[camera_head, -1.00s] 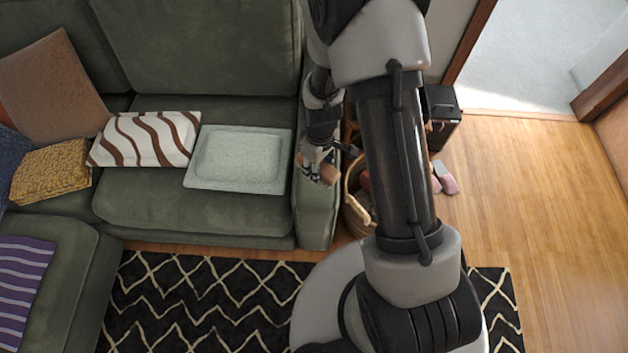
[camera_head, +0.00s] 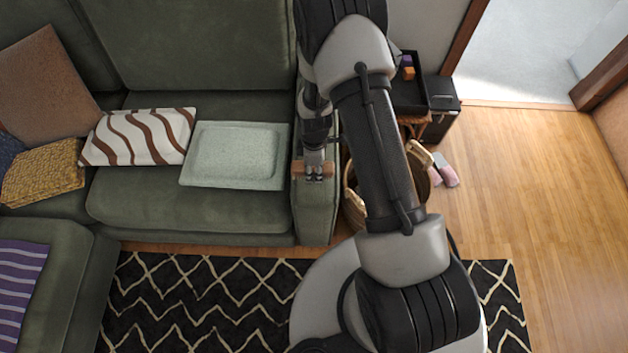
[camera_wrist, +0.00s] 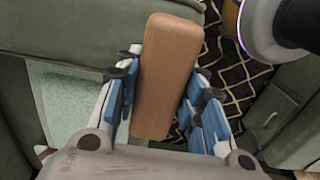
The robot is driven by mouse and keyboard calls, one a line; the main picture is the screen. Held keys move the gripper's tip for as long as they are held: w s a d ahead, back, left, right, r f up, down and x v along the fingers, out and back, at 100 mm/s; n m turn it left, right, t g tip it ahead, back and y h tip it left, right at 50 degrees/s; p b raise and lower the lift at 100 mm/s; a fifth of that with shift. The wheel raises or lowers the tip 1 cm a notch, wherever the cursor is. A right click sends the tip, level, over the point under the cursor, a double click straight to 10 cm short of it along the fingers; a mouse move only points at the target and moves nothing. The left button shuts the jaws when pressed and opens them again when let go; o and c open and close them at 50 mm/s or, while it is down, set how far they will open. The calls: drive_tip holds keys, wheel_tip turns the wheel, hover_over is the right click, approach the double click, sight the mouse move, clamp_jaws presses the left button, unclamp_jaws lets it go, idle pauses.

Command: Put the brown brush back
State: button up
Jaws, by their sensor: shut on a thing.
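The brown brush (camera_wrist: 168,75) is held between the fingers of my gripper (camera_wrist: 160,98) in the wrist view, its flat wooden back facing the camera. Its bristles are hidden. In the head view the brush (camera_head: 301,168) lies crosswise at the fingers of my gripper (camera_head: 314,176), over the sofa's right armrest (camera_head: 316,208). I cannot tell whether the brush touches the armrest.
A pale green tray (camera_head: 236,128) lies on the sofa seat left of the armrest. A wicker basket (camera_head: 354,206) stands on the floor to the right, partly behind my arm. A black tray (camera_head: 412,97) holding small purple and orange items stands behind it. Pink slippers (camera_head: 446,172) lie on the floor.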

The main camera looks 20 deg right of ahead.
sight(314, 184)
drive_tip(key=shift+f+b, duration=0.8)
drive_tip(key=shift+f, duration=2.35)
drive_tip(key=shift+f, duration=0.25)
drive_tip(key=o, duration=1.1)
drive_tip(key=shift+r, duration=0.2)
